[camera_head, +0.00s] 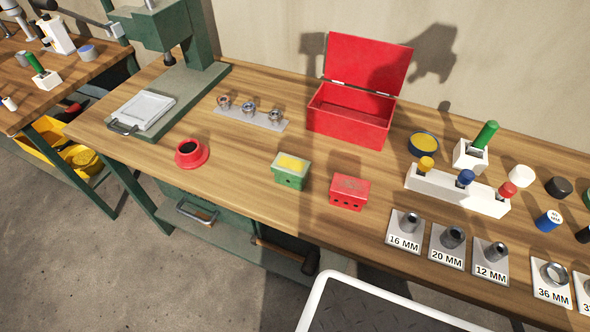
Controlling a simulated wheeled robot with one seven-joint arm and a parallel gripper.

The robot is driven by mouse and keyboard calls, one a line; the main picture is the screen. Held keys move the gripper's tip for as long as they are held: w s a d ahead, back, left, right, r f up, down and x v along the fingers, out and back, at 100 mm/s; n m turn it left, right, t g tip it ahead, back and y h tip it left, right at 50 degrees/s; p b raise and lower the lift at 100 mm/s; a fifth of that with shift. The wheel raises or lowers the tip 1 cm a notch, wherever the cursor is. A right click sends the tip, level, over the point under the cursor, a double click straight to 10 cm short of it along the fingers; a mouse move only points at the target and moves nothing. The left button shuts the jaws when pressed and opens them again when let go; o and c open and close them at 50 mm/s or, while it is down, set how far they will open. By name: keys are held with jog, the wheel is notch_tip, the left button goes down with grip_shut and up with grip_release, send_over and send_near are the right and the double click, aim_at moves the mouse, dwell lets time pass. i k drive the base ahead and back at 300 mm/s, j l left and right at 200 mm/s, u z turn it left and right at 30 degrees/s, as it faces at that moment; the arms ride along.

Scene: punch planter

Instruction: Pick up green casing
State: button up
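There is a clear gap between the two. My gripper is not in view, so its state and distance to the casing do not show.
An open red toolbox (348,117) stands behind the casings. A red ring-shaped part (191,153) lies to the left. A white rack (457,190) with coloured-handled tools and labelled plates (405,231) fill the right. A green press (165,75) stands back left.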

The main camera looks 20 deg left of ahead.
aim_at(289, 171)
jog(key=j+u, duration=0.1)
jog(key=u, duration=0.3)
jog(key=j+u, duration=0.1)
jog(key=u, duration=0.25)
jog(key=k+j+u, duration=0.1)
jog(key=u, duration=0.3)
